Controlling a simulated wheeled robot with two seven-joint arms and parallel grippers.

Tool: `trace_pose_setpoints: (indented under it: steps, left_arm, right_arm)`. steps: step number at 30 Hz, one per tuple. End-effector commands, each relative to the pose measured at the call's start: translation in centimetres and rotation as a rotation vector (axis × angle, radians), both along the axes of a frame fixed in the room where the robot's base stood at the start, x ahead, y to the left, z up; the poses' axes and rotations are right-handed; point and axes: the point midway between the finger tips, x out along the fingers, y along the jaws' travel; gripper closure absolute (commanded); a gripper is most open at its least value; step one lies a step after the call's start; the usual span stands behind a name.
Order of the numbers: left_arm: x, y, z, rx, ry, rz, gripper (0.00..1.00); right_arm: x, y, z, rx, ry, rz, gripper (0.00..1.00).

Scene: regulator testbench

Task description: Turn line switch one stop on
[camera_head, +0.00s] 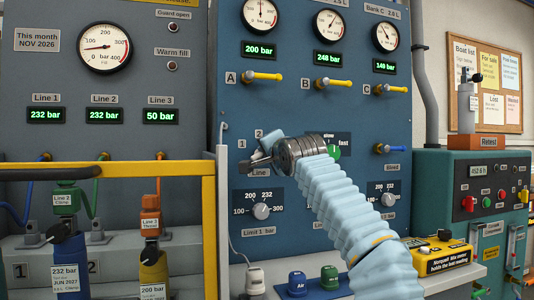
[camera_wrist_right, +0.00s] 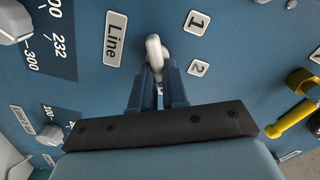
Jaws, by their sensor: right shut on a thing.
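The line switch shows in the right wrist view as a small pale knob (camera_wrist_right: 154,48) on the blue panel, beside the "Line" plate (camera_wrist_right: 115,38). Plates "1" (camera_wrist_right: 197,22) and "2" (camera_wrist_right: 199,68) are on its other side. My right gripper (camera_wrist_right: 158,82) is shut on the knob, with its two fingers on either side of it. I cannot tell exactly which stop the knob points to. My left gripper is out of view.
The limit 1 dial (camera_head: 261,211) is below the switch, and another dial (camera_head: 388,200) is right of my arm. Yellow levers, such as lever A (camera_head: 262,77), stick out above. A yellow rail (camera_head: 120,168) with cylinders behind it stands left.

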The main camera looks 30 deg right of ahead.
Motion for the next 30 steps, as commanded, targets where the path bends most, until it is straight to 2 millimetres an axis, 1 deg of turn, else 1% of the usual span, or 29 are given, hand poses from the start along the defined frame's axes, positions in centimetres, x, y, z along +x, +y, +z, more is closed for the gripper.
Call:
trace_pose_setpoints:
  steps: [5, 6, 10, 11, 19, 22, 26, 30]
  left_arm:
    - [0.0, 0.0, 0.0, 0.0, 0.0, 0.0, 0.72]
    - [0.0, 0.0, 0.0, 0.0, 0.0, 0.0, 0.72]
    - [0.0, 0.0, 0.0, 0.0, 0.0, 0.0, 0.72]
    - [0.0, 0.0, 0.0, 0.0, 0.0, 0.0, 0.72]
    - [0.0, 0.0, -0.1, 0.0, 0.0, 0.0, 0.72]
    - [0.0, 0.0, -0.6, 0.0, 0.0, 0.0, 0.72]
    - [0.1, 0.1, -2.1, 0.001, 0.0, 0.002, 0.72]
    - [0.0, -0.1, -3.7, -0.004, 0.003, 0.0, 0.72]
  right_arm:
    - [0.0, 0.0, -0.1, 0.002, 0.001, -0.001, 1.0]
    - [0.0, 0.0, -0.1, 0.002, 0.001, -0.001, 0.83]
    - [0.0, 0.0, 0.0, 0.001, 0.001, 0.0, 0.63]
    - [0.0, 0.0, 0.0, 0.001, 0.001, 0.0, 0.61]
    - [-0.1, 0.0, 0.0, 0.0, 0.0, 0.0, 0.61]
    - [-0.8, 0.2, -0.2, 0.0, -0.002, 0.001, 0.61]
    - [-3.1, 0.8, -0.5, -0.001, -0.003, 0.003, 0.61]
    - [-6.6, 1.6, -0.5, 0.0, -0.005, 0.004, 0.61]
